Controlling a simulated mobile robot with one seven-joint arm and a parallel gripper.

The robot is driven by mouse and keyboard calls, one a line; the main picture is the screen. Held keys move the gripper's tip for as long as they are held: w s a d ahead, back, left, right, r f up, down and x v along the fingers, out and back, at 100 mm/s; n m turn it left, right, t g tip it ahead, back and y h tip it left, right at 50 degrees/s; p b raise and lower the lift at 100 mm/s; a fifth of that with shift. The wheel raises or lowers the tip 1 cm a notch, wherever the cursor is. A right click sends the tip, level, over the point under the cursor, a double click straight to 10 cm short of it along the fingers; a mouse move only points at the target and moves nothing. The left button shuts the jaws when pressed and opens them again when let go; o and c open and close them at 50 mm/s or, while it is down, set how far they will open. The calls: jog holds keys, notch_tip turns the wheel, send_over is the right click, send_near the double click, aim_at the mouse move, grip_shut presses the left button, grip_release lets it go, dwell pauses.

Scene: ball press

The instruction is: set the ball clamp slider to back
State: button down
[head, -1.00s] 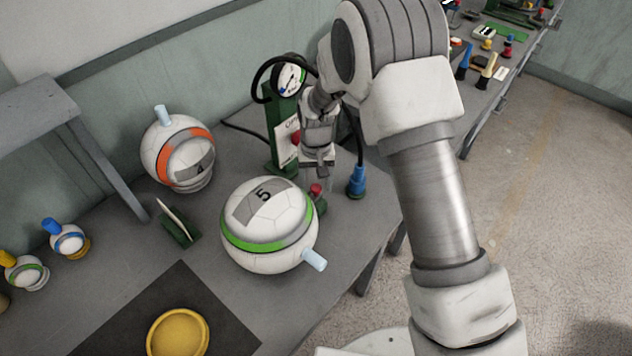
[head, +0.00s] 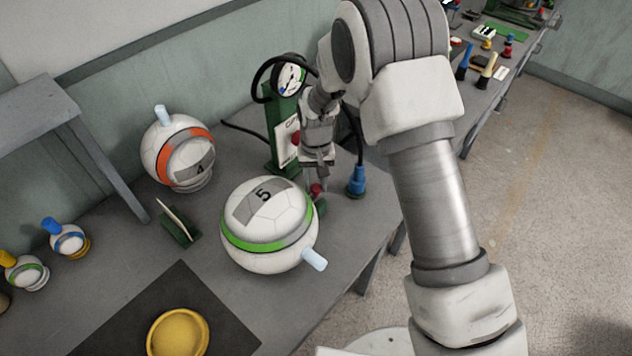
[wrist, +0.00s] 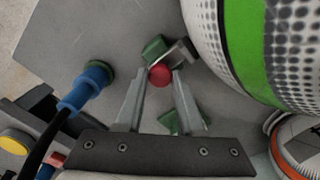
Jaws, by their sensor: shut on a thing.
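The ball clamp slider has a red knob (head: 316,189), low beside the large white ball 5 (head: 268,225) with a green band. In the wrist view the red knob (wrist: 160,76) sits between the fingertips of my gripper (wrist: 160,72), which is shut on it. A grey metal piece and green clamp parts (wrist: 155,48) show just beyond the knob. In the head view my gripper (head: 317,178) reaches down onto the knob from above; the ball partly hides the clamp's base.
A green stand with a gauge (head: 290,78) is behind my gripper. A blue hose fitting (head: 356,181) stands close on the right. Ball 4 with an orange band (head: 178,152) is to the left. A yellow dish (head: 178,333) lies on a dark mat at the front.

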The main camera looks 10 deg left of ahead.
dwell(0.8)
jog(key=shift+w+d+b, duration=0.35)
jog(key=shift+w+b, duration=0.1)
jog(key=shift+w, duration=0.2)
jog(key=shift+r, duration=0.1)
jog(key=c, duration=0.5)
grip_release()
jog(key=shift+d, duration=0.1)
jog(key=shift+r, duration=0.45)
notch_tip(320, 180, up, 16)
jog(key=shift+r, duration=0.25)
